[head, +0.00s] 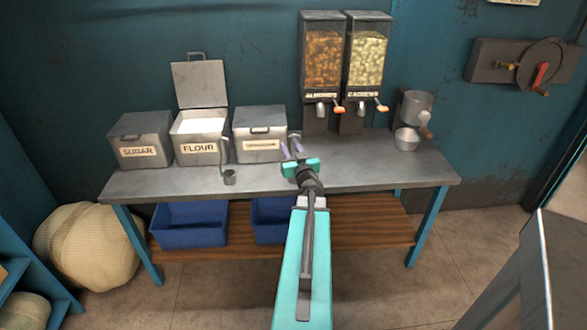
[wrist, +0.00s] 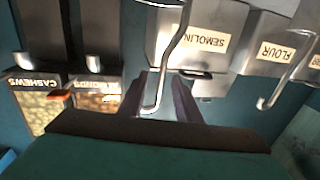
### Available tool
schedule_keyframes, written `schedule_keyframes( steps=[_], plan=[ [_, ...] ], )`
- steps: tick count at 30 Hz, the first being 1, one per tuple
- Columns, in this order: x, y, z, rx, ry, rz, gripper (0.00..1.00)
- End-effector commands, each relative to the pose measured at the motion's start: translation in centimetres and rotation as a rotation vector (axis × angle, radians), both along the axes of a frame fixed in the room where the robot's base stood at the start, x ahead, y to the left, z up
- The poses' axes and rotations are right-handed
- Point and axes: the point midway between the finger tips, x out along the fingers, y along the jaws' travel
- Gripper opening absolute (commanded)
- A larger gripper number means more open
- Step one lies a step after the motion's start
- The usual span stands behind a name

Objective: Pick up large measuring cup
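A metal measuring cup with a long hooked handle (wrist: 177,45) shows in the wrist view; only the rim of its bowl is at the top edge. The handle runs down between the fingers of my gripper (wrist: 165,95), its hook near the left finger. The fingers are apart, and I cannot tell whether either touches the handle. In the head view my gripper (head: 293,152) is over the counter, right of the semolina bin, and mostly hides this cup. A second, smaller-looking cup (head: 229,178) stands before the flour bin; its hooked handle (wrist: 285,80) also shows in the wrist view.
The metal counter (head: 380,165) holds a sugar bin (head: 140,140), an open flour bin (head: 200,145) and a semolina bin (head: 260,135). Almond (head: 323,60) and cashew (head: 366,60) dispensers are behind. A metal bowl (head: 407,141) sits at right under a grinder (head: 416,105).

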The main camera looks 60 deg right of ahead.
Motion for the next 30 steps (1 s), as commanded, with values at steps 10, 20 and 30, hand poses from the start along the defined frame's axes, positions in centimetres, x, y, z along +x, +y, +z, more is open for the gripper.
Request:
schedule_keyframes(
  steps=[10, 20, 30],
  plan=[
    [2.1, -1.8, 0.0, -0.001, -0.001, 0.001, 0.3],
    [3.7, -3.3, 0.0, 0.0, 0.0, -0.001, 0.3],
    [3.7, -3.3, 0.0, 0.0, 0.0, -0.001, 0.3]
  ],
)
